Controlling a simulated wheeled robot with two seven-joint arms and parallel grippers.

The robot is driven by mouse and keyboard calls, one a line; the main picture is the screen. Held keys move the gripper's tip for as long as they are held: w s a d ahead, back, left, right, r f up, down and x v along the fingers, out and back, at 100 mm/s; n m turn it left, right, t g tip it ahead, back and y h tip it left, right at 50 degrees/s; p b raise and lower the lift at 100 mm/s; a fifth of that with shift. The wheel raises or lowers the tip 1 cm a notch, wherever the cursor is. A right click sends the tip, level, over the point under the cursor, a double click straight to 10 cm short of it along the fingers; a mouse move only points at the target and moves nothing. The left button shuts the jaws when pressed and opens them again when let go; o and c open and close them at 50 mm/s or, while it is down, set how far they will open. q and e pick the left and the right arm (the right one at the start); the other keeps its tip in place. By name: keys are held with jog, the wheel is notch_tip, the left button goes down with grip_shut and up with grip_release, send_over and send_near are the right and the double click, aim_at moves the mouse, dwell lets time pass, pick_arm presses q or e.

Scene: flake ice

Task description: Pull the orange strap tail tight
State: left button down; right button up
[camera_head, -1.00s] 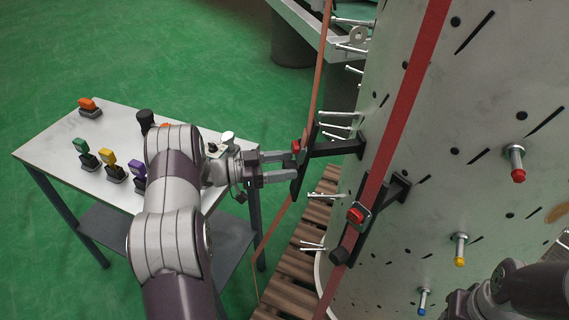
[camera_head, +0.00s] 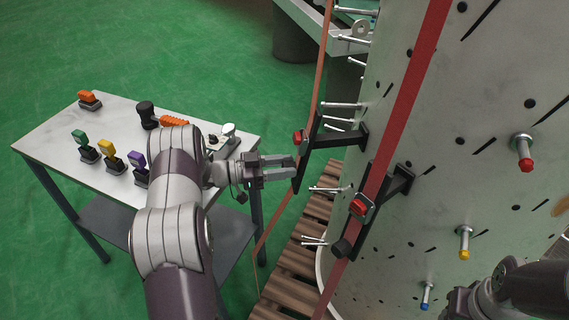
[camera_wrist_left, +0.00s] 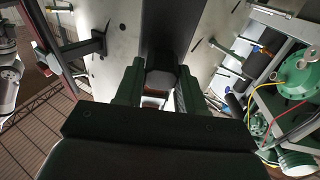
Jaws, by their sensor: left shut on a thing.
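The orange strap (camera_head: 319,84) runs down past the left edge of a black bracket (camera_head: 335,140) with a red button (camera_head: 298,137). Its lower tail (camera_head: 272,228) slants down left toward the floor. My left gripper (camera_head: 290,168) is beside the bracket's lower end, shut on the strap tail; the fingers hide the held part. In the left wrist view, my left fingers (camera_wrist_left: 160,88) flank a pale and brownish patch below a dark bar; the held part is not clear there. Part of my right arm shows at the lower right, its gripper out of view.
A wide red strap (camera_head: 408,105) crosses the pale perforated panel (camera_head: 470,90) through a second black bracket (camera_head: 375,205) with a red button. Metal pegs (camera_head: 343,105) stick out nearby. A table (camera_head: 60,130) with several coloured items stands left. Slatted wood (camera_head: 300,235) lies below.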

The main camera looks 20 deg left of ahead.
pick_arm(q)
jog(key=c, duration=0.7)
grip_release()
jog(key=shift+r, duration=0.1)
jog(key=shift+c, duration=0.2)
